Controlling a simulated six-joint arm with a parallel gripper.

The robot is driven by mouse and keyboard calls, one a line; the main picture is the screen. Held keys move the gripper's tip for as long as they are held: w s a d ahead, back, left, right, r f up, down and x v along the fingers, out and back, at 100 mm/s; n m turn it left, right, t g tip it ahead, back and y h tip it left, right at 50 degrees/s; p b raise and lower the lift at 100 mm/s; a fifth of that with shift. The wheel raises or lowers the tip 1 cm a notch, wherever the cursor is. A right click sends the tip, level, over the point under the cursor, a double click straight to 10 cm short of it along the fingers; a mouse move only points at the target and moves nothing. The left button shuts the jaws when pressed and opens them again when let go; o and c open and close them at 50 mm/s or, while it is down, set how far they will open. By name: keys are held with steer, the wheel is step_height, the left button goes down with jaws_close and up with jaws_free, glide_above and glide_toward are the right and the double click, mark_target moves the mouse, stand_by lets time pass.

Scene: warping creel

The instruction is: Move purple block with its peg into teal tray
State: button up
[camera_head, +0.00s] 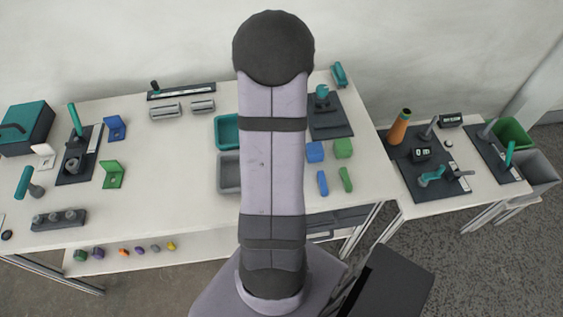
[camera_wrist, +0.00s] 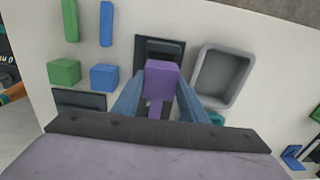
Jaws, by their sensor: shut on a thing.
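The purple block (camera_wrist: 161,72) is held between the two blue-grey fingers of my gripper (camera_wrist: 160,90) in the wrist view. A narrower purple peg (camera_wrist: 155,107) shows just below the block, against it; how it is joined is hard to see. The teal tray (camera_head: 226,131) stands on the table left of my arm in the head view, its right part hidden by the arm. Only a small teal piece (camera_wrist: 216,117) shows beside the right finger in the wrist view, probably the tray's edge. My gripper and the purple block are hidden behind my arm in the head view.
A grey tray (camera_head: 228,172) stands in front of the teal tray. A dark plate (camera_wrist: 144,48) lies behind the purple block. Blue (camera_head: 315,151) and green (camera_head: 343,148) blocks and matching pegs lie to the right. Clear table lies left of the trays.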

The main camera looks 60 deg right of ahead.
steer(key=shift+r, duration=0.4)
step_height(320, 180, up, 4)
steer(key=p, duration=0.4)
steer(key=shift+w, duration=0.1)
stand_by(0.3)
steer(key=w+d+p, duration=0.1)
steer(key=w+p, duration=0.2)
steer(key=w, duration=1.7)
steer(key=shift+w+d, duration=0.15)
steer(key=shift+d, duration=0.05)
steer(key=shift+f, duration=0.15)
step_height(320, 180, down, 7)
steer(key=b, duration=0.4)
steer(key=shift+f, duration=0.1)
stand_by(0.5)
